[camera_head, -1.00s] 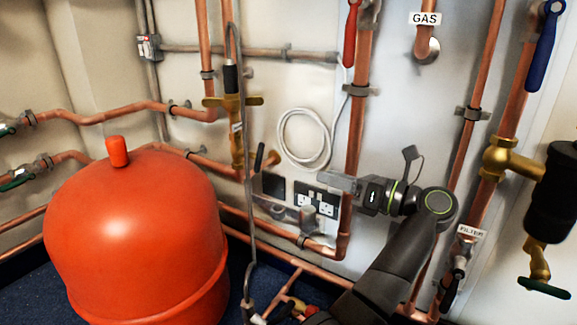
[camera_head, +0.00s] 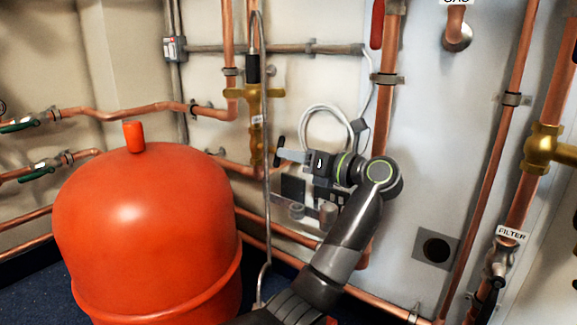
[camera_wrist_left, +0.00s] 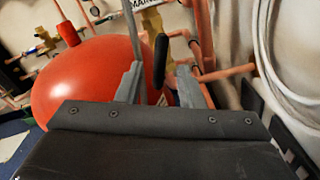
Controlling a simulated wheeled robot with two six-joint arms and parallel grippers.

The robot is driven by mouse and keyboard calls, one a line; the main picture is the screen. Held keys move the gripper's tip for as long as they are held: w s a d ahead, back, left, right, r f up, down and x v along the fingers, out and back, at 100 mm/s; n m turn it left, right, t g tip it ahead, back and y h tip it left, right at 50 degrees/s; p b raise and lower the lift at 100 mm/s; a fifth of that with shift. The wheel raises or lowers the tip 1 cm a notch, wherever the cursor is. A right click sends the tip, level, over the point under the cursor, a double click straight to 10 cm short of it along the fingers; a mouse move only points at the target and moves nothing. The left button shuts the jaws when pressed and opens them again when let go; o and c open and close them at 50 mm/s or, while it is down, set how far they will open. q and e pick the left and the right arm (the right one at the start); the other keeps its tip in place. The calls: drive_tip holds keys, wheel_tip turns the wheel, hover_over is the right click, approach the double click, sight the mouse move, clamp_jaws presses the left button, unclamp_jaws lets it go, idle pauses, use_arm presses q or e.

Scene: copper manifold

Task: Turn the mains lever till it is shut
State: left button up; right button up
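The mains lever (camera_head: 279,150) is a short black handle beside the brass valve (camera_head: 256,120) on the vertical copper pipe. It stands nearly upright. My left gripper (camera_head: 286,157) comes at it from the right, fingertips close to the handle. In the left wrist view the black lever (camera_wrist_left: 160,58) shows ahead, between the two grey fingers of the open left gripper (camera_wrist_left: 160,82), nearer the right one. I cannot tell whether a finger touches the lever. My right gripper is not in view.
A large red vessel (camera_head: 145,220) fills the lower left. A thin grey braided hose (camera_head: 267,190) hangs in front of the valve, close to the lever. A white cable coil (camera_head: 327,125) and sockets (camera_head: 292,187) are on the wall behind my arm.

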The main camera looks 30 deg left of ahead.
use_arm(q)
drive_tip(key=shift+w+a+b, duration=0.1)
drive_tip(key=shift+a+b, duration=0.2)
drive_tip(key=shift+a, duration=0.7)
clamp_jaws()
